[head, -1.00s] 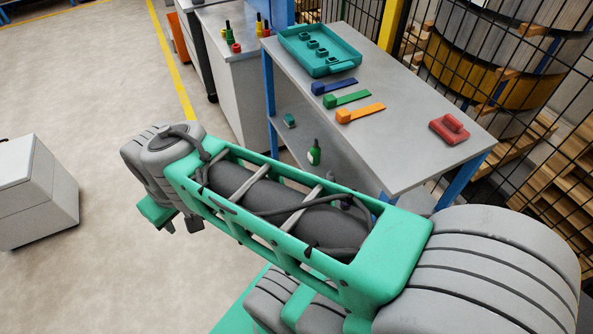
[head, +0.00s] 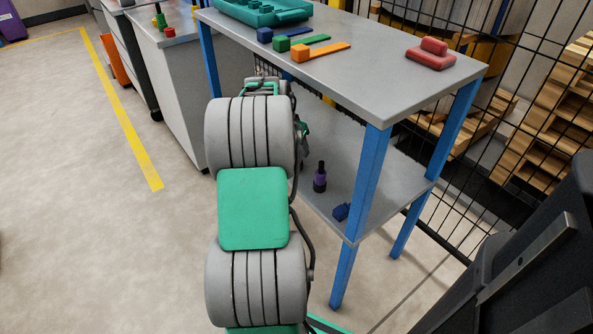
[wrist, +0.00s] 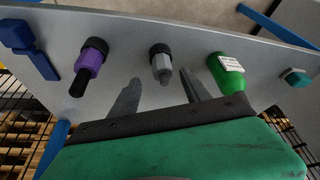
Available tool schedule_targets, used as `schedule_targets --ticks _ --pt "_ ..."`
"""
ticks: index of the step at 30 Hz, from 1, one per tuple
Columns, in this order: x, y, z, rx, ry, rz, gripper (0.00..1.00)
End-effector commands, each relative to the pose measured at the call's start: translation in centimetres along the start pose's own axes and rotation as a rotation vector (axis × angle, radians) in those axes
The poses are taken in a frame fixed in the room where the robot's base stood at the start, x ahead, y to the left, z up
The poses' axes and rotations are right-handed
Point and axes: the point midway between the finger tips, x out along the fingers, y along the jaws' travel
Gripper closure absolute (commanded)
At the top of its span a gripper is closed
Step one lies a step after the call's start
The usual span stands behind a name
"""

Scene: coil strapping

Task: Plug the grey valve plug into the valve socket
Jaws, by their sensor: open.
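My gripper (wrist: 160,78) is open, with a finger on either side of the plug's tip in the picture. The fingers look apart from the plug, and nothing is held. In the head view my arm hides both gripper and grey plug. I cannot make out the valve socket for certain in any view.
A purple plug (wrist: 90,66) and blue block (wrist: 28,48) are left of the grey plug; a green bottle (wrist: 227,74) and teal block (wrist: 296,77) are right. Above, the tabletop (head: 380,85) holds a teal tray (head: 262,14) and red block (head: 430,54). Blue legs (head: 362,180) flank the shelf.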

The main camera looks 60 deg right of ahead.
Motion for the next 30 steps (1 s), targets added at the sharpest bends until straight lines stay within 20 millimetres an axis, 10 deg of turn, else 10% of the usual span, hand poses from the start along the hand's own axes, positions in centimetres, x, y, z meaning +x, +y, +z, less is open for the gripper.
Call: schedule_targets --ticks 9,16,30 --pt "5.1 -0.4 0.0 -0.001 -0.001 -0.001 0.44" --pt "5.1 -0.5 -0.1 -0.002 0.000 -0.003 0.44" --pt "5.1 -0.5 -0.1 -0.003 0.000 -0.002 0.83"
